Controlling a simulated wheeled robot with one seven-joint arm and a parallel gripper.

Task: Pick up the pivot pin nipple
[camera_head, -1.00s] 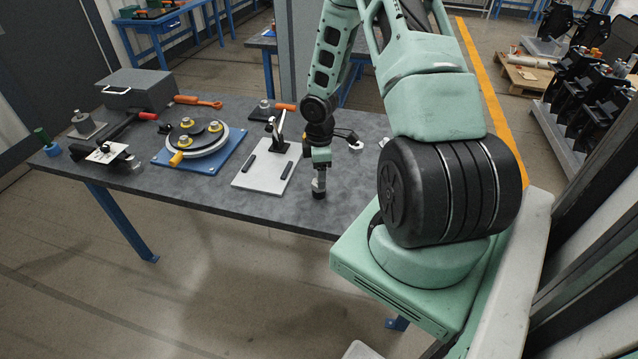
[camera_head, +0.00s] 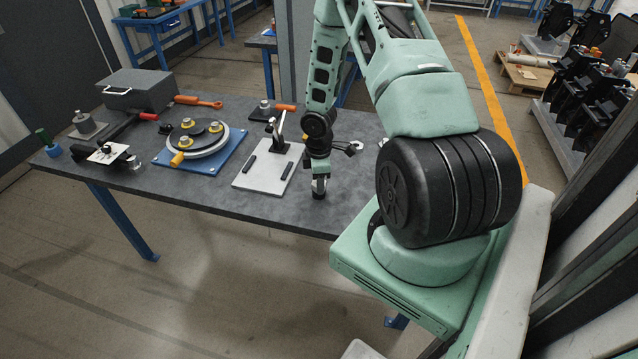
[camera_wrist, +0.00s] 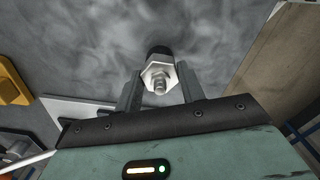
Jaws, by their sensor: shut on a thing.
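The pivot pin nipple (camera_wrist: 158,74) shows in the wrist view as a silver hex fitting with a threaded stub and a dark end. It stands between the two fingers of my gripper (camera_wrist: 158,88), which is shut on it. In the head view my gripper (camera_head: 319,181) points down at the front edge of the grey table (camera_head: 250,205). The dark lower end of the nipple (camera_head: 319,195) shows just under the fingers, at the tabletop. I cannot tell whether it touches the table.
A white plate with a toggle clamp (camera_head: 262,180) lies just left of my gripper. Farther left are a blue base with a round fixture (camera_head: 215,165), a grey box (camera_head: 135,90) and a black-handled tool (camera_head: 120,128). An orange-handled tool (camera_head: 286,107) lies behind.

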